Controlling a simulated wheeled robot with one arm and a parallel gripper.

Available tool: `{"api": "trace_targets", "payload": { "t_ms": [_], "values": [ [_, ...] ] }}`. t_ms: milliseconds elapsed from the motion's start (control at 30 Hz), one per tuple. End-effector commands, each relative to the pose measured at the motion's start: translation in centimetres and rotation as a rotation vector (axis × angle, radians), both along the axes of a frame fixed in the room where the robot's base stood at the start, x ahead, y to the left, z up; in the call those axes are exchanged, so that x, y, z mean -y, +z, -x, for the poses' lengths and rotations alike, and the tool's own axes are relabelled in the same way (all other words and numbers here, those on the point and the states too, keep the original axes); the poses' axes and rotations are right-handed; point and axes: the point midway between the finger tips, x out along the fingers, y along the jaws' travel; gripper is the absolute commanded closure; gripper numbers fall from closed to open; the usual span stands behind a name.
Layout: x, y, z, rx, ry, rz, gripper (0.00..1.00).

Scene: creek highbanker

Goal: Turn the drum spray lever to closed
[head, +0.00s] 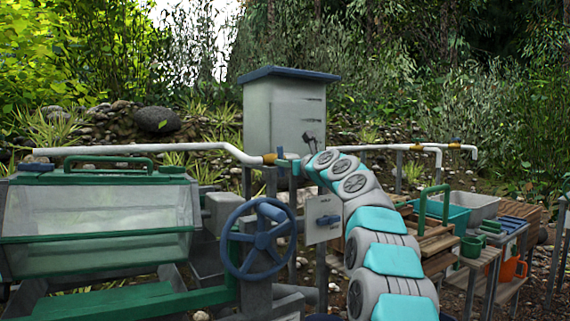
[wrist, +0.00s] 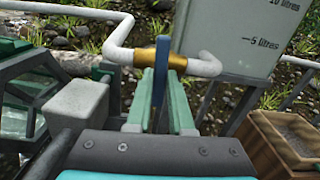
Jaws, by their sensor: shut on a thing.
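The drum spray lever is a flat blue handle (wrist: 161,72) on a brass valve (wrist: 145,57) in the white pipe (wrist: 118,50). In the wrist view it points from the valve toward me and looks crosswise to the pipe. My gripper (wrist: 160,108) has its two green fingers shut on the lever, one on each side. The lever's near end is hidden between the fingers.
A grey tank (head: 285,115) with a blue lid stands behind the valve. A switch plate (head: 323,219) is below my arm. Benches with tubs (head: 470,207) stand right.

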Motion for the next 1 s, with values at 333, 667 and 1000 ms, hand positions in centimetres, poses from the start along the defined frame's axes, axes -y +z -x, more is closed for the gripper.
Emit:
{"api": "trace_targets", "payload": {
  "t_ms": [333,667,1000],
  "values": [
    [-0.03,-0.14,-0.04,-0.040,0.000,-0.065,1.00],
    [-0.03,-0.12,-0.03,-0.042,0.001,-0.068,1.00],
    [-0.02,-0.05,-0.01,-0.040,0.000,-0.067,0.50]
  ]
}}
